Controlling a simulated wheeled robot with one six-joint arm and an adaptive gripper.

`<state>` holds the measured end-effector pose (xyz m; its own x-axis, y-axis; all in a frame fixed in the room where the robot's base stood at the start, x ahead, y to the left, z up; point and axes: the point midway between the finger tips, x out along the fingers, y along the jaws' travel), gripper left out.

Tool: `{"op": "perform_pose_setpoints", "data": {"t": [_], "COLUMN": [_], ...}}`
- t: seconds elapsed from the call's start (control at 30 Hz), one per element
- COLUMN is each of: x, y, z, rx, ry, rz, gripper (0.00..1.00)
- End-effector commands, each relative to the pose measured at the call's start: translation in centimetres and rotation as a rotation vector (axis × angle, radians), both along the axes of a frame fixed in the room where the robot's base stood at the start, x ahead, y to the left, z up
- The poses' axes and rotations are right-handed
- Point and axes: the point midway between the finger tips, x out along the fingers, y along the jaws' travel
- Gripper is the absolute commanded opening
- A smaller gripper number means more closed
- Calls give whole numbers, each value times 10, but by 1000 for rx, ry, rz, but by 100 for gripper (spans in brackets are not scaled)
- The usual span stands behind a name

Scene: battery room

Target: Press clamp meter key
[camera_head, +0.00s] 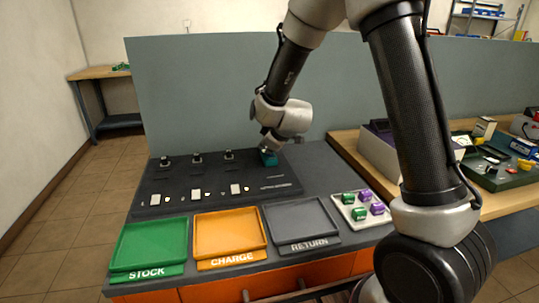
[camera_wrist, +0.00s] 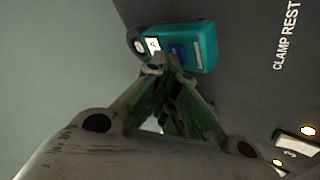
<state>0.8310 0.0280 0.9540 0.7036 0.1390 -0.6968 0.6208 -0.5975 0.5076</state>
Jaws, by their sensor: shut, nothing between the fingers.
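The clamp meter (camera_head: 269,158) is a small teal block on the black board, at its right back part, partly hidden by my gripper in the head view. In the wrist view the clamp meter (camera_wrist: 204,48) shows its teal body, a small pale screen, a dark blue patch and a dark rounded end at the left. In the head view my gripper (camera_head: 268,147) is just above the meter.
Green (camera_head: 150,243), orange (camera_head: 229,232) and grey (camera_head: 300,219) trays line the front. A white tray (camera_head: 350,215) holds green and purple blocks. Several small dark fixtures stand on the black board (camera_head: 160,184). A grey panel (camera_head: 200,90) rises close behind. A wooden table is at right.

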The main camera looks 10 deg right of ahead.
Motion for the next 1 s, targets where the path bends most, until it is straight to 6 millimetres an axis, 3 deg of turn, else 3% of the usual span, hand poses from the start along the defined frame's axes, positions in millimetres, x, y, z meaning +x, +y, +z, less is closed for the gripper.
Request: {"op": "perform_pose_setpoints", "data": {"t": [0.57,1.0], "x": [0,0], "y": [0,0], "z": [15,15], "rx": [1,0], "ry": [-1,0], "rz": [-1,0], "gripper": [0,0]}}
